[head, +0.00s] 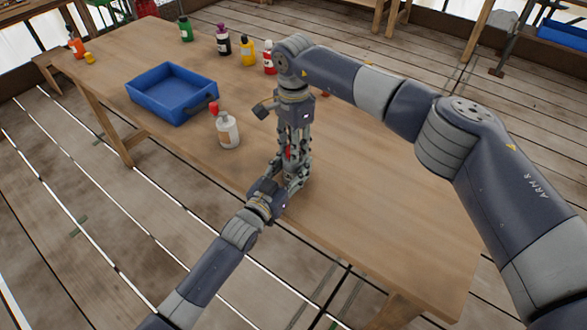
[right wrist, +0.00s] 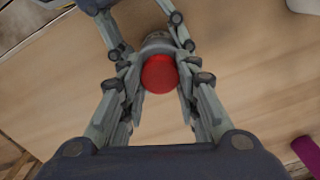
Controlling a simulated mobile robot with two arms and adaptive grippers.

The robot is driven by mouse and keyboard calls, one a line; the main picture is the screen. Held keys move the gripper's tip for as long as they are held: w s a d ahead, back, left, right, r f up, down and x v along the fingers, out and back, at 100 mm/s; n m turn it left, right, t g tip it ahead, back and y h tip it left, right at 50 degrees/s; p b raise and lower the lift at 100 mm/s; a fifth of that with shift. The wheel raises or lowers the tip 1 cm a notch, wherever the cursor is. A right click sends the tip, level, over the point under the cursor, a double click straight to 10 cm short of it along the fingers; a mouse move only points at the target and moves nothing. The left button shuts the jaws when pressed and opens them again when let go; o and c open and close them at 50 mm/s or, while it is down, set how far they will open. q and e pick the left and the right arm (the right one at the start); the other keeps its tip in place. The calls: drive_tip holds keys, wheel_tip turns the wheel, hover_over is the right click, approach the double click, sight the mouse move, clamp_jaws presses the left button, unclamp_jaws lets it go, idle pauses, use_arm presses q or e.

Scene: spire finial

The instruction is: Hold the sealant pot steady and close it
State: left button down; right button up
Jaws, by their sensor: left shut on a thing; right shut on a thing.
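A red lid (right wrist: 159,74) sits between the fingers of my right gripper (right wrist: 160,88) in the right wrist view, and the gripper is shut on it from above. A bit of red also shows between the grippers in the head view (head: 288,154). The sealant pot under it is mostly hidden by both grippers. My left gripper (head: 292,178) comes in low from the side and is shut on the pot near the table top. My right gripper (head: 293,142) points straight down above it. I cannot tell how far the lid is seated.
A pale bottle with a red top (head: 228,130) stands left of the grippers on the wooden table (head: 390,215). Behind it is a blue tray (head: 160,108). Green (head: 186,30), purple-topped (head: 223,44), yellow (head: 248,54) and red (head: 269,60) bottles stand farther back. The right table area is clear.

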drive_tip(key=m, duration=0.5)
drive_tip(key=shift+m, duration=0.4)
drive_tip(key=m, duration=0.8)
drive_tip(key=shift+m, duration=0.4)
drive_tip(key=m, duration=0.3)
drive_tip(key=shift+m, duration=0.4)
drive_tip(key=m, duration=1.6)
drive_tip(key=shift+f, duration=0.1)
drive_tip(key=o, duration=1.3)
drive_tip(key=shift+c, duration=0.2)
